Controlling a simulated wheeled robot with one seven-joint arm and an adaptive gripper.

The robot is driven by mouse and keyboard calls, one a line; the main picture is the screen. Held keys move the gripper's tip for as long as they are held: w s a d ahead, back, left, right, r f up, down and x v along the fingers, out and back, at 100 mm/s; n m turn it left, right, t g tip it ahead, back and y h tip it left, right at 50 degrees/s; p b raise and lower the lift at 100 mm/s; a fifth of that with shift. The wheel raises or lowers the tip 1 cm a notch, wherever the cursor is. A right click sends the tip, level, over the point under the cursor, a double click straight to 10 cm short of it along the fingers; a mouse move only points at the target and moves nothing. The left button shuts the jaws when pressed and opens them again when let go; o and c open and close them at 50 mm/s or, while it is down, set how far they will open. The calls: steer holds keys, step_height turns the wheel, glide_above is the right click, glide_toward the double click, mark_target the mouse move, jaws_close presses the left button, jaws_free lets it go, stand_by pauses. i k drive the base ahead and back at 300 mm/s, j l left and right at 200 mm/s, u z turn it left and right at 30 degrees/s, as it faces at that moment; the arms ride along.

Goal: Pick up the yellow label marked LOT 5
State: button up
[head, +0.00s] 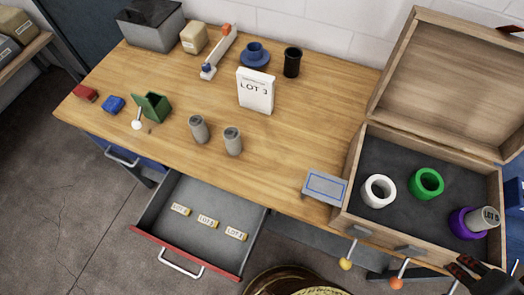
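Three small pale-yellow labels lie in a row in the open drawer: a left one (181,209), a middle one (207,221) and a right one (236,234). Each carries dark print starting like LOT, but the numbers are too small to read surely, so I cannot tell which is LOT 5. The drawer (180,240) is grey inside with a red front. My gripper (463,273), dark with some red, is at the bottom right, by the front of the wooden box, far from the labels. Its fingers are partly cut off and their opening is unclear.
The wooden box (348,200) with its lid up holds white, green and purple rings; a grey marked cylinder (485,217) sits at the purple one. A white LOT 3 card (256,92) and two grey cylinders (198,129) stand on the table (300,140). Knobbed levers (346,263) stick out below the box.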

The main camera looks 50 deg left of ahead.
mark_target(204, 219)
steer(key=k+u, duration=0.1)
steer(key=u, duration=2.9)
